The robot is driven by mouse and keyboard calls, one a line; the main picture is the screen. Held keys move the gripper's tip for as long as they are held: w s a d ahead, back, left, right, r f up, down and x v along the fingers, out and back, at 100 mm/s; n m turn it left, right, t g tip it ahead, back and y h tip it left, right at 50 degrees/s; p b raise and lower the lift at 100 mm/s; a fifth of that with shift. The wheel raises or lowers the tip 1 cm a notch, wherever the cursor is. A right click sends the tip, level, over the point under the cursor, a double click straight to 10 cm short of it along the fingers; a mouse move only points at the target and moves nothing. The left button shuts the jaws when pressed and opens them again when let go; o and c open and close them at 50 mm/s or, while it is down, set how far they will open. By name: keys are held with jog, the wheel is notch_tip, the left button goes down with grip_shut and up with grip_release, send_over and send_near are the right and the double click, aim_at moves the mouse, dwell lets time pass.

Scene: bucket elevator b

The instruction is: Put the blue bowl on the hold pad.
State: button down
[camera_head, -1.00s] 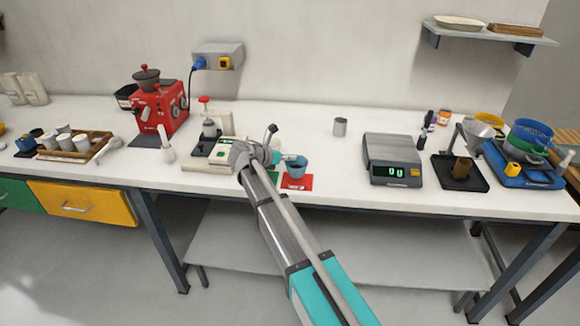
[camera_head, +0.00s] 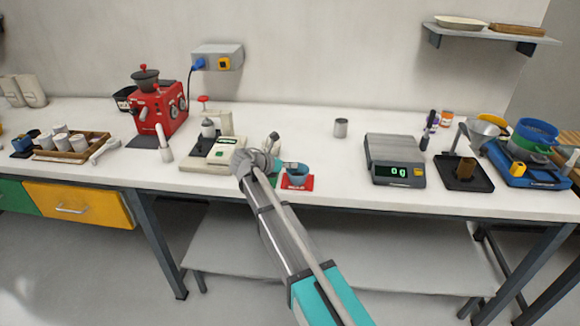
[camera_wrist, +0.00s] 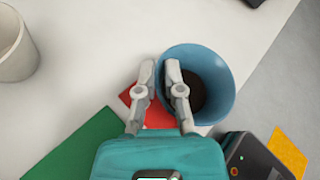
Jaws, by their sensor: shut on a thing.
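The blue bowl (camera_head: 298,171) is at the red pad (camera_head: 308,183) near the table's front edge. The red pad has pale lettering, too small to read; I take it for the hold pad. In the wrist view my gripper (camera_wrist: 160,76) is shut on the near-left rim of the blue bowl (camera_wrist: 222,72), one finger on each side of the wall. The bowl is upright with dark stuff inside. It covers part of the red pad (camera_wrist: 158,113). I cannot tell whether its base touches the pad.
A green pad (camera_wrist: 75,145) lies left of the red one. A white-topped device (camera_head: 215,152) stands to the left, and a scale (camera_head: 395,160) to the right. The table between cup and bowl is clear.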

jog(key=shift+f, duration=0.1)
jog(key=c, duration=1.2)
grip_release()
jog(key=o, duration=0.4)
jog(key=shift+o, duration=0.2)
jog(key=shift+s+r, duration=0.1)
jog(key=shift+r, duration=0.15)
jog(key=p+v, duration=0.5)
jog(key=v, duration=0.6)
jog(key=shift+s+a, duration=0.2)
jog(key=shift+a, duration=0.15)
jog(key=shift+r, duration=0.1)
